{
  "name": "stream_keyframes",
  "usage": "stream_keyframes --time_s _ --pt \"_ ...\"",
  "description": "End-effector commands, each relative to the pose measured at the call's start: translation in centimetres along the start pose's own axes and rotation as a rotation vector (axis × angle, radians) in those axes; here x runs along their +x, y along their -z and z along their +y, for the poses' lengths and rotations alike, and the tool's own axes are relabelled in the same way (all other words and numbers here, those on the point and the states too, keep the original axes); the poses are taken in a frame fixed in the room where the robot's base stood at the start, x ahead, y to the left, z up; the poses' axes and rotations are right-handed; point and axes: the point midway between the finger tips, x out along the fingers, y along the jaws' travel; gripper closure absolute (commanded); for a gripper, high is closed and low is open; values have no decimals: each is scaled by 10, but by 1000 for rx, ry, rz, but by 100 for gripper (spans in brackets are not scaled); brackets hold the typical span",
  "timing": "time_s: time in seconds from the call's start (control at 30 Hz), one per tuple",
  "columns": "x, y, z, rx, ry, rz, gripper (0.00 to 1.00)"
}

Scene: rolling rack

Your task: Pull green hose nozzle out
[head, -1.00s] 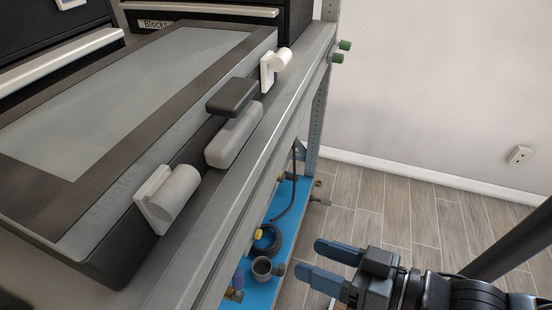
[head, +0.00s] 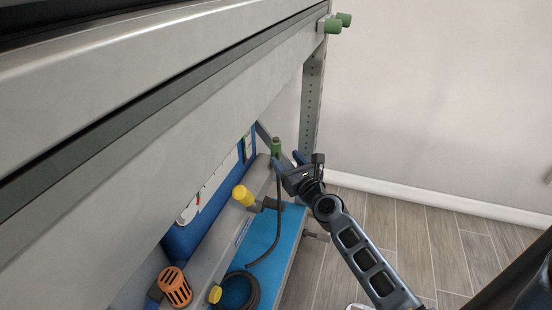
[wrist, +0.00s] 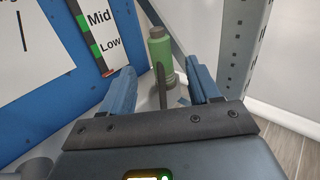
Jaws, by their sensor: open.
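The green hose nozzle (head: 276,148) stands upright at the top of a dark hose (head: 277,205) under the rack's upper shelf, near the far post. In the wrist view the nozzle (wrist: 161,56) is a green cylinder with a grey-brown cap, seen beyond and between my fingers. My gripper (head: 288,161) is open, its blue fingers close beside the nozzle in the head view. The wrist view shows my gripper (wrist: 163,88) with a clear gap between the fingers. The nozzle's lower end is partly hidden by a dark upright piece.
A yellow-capped fitting (head: 243,195) and an orange slotted part (head: 174,287) sit nearer along the rack. The blue lower shelf (head: 275,240) carries the coiled hose. A perforated post (wrist: 240,45) stands close on the right. Open floor (head: 400,235) lies right of the rack.

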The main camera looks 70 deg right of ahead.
Motion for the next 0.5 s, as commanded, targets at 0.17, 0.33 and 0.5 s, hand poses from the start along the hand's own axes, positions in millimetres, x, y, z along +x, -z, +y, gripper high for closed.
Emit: stream_keyframes --time_s 0.17,0.33,0.5 --pt "18 -1 0 20 3 -4 38" --pt "31 -1 -1 17 3 -3 38" --pt "54 -3 -1 16 2 -5 38"
